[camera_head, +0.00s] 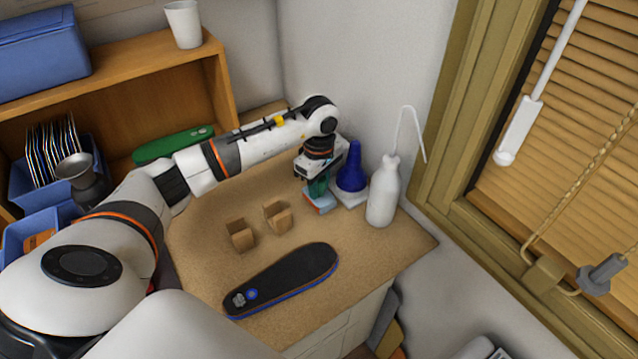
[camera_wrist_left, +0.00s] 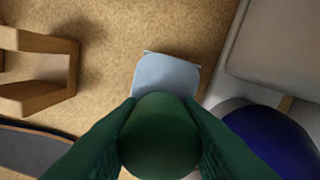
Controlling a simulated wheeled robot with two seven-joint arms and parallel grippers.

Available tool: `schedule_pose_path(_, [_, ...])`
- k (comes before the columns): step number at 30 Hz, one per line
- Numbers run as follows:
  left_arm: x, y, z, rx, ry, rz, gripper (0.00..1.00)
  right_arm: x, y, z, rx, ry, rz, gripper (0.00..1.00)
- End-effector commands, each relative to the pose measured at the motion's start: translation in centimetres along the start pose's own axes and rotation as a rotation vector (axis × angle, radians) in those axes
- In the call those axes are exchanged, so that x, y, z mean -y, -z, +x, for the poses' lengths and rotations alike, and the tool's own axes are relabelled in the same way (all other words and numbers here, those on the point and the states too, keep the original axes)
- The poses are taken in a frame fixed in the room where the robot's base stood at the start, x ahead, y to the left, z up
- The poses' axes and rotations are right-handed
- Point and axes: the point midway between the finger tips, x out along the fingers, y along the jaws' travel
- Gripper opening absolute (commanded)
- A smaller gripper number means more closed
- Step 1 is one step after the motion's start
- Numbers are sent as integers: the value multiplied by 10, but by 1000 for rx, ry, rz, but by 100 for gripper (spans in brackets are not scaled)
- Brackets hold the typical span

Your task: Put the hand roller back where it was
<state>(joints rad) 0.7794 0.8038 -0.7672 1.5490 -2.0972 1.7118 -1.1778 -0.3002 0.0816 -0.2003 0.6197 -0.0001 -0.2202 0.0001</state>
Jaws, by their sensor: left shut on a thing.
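My left gripper (camera_head: 318,190) is at the back right of the worktop, pointing down, beside the blue cone-shaped object. Its fingers are shut on a rounded dark green handle, which I take to be the hand roller (camera_wrist_left: 160,135). The handle shows end-on between the dark green fingers in the left wrist view. A pale blue-grey flat piece (camera_wrist_left: 168,75) shows just beyond it; a pale block with an orange side (camera_head: 321,205) is under the gripper in the head view. I cannot tell whether the handle joins this block. The roller's working end is hidden. My right gripper is not in view.
A blue cone (camera_head: 351,172) on a pale base and a white squeeze bottle (camera_head: 384,192) stand close right of the gripper. A wooden shelf (camera_head: 150,58) stands at left.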

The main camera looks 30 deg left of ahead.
Motion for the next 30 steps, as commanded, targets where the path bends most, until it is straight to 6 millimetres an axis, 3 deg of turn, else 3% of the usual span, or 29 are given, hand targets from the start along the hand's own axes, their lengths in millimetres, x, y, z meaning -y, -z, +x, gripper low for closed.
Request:
schedule_pose_path(11, [0,0,1,0,2,0,9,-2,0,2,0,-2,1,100])
schedule_pose_path(12, [0,0,1,0,2,0,34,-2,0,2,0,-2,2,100])
schedule_pose_path(16, [0,0,1,0,2,0,55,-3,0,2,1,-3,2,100])
schedule_pose_path(22, [0,0,1,0,1,0,56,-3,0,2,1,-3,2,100])
schedule_pose_path(27, [0,0,2,0,-1,0,82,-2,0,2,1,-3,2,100])
schedule_pose_path(30, [0,0,2,0,0,0,82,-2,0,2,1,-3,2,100])
